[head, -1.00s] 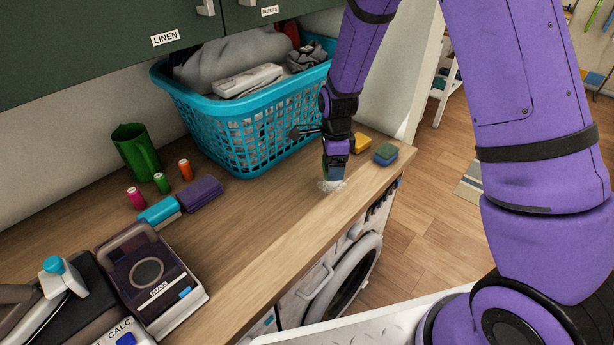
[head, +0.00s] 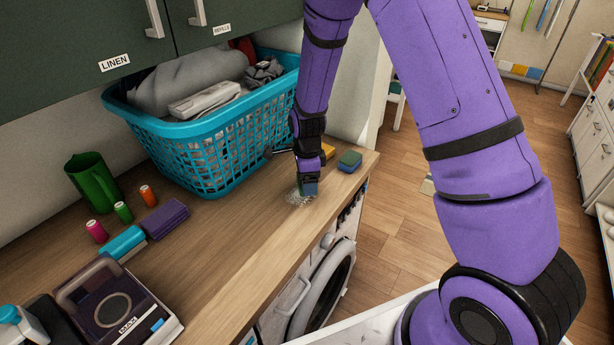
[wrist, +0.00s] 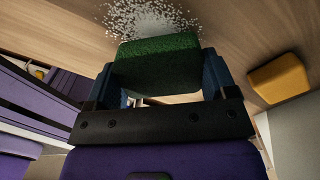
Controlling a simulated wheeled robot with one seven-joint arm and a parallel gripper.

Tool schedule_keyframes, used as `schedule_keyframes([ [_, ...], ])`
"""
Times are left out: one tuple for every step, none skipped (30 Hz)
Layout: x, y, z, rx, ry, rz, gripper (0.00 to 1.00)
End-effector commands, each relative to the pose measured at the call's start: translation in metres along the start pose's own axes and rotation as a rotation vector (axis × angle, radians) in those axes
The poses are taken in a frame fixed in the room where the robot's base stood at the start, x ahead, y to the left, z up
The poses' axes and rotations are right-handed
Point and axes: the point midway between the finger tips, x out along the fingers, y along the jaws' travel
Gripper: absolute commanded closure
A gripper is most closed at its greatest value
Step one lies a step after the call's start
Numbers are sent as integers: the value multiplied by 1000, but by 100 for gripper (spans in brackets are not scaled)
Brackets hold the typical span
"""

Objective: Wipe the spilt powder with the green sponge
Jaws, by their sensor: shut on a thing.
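My gripper (head: 308,190) points down over the wooden counter, shut on the green sponge (wrist: 158,65). In the wrist view the sponge sits between my two dark blue fingers. In the head view the fingers mostly hide it. The spilt white powder (head: 294,199) lies in a small patch at the sponge, showing mainly on its left in the head view. In the wrist view the powder (wrist: 150,18) spreads just beyond the sponge's far edge, with loose grains around it. I cannot tell whether the sponge touches the counter.
A yellow sponge (head: 328,151) and a green-and-blue sponge (head: 349,161) lie behind my gripper to the right. A turquoise laundry basket (head: 205,160) stands close on the left. Spools, a green jug (head: 92,182) and boxes are farther left. The counter's front edge is near.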

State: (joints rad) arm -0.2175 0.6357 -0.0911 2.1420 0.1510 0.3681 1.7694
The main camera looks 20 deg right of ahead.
Motion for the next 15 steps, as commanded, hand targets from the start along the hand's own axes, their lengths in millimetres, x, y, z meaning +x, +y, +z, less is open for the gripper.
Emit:
schedule_keyframes([
  [0, 0, 0, 0, 0, 0, 41],
  [0, 0, 0, 0, 0, 0, 41],
  [0, 0, 0, 0, 0, 0, 41],
  [0, 0, 0, 0, 0, 0, 41],
  [0, 0, 0, 0, 0, 0, 41],
  [0, 0, 0, 0, 0, 0, 41],
  [0, 0, 0, 0, 0, 0, 41],
  [0, 0, 0, 0, 0, 0, 41],
  [0, 0, 0, -1, 0, 0, 41],
  [0, 0, 0, -1, 0, 0, 41],
  [0, 0, 0, -1, 0, 0, 41],
  [1, 0, 0, -1, 0, 0, 41],
  [1, 0, 0, -1, 0, 1, 41],
  [2, 0, 0, -1, 0, 1, 41],
  [3, 0, 0, -1, 0, 1, 41],
])
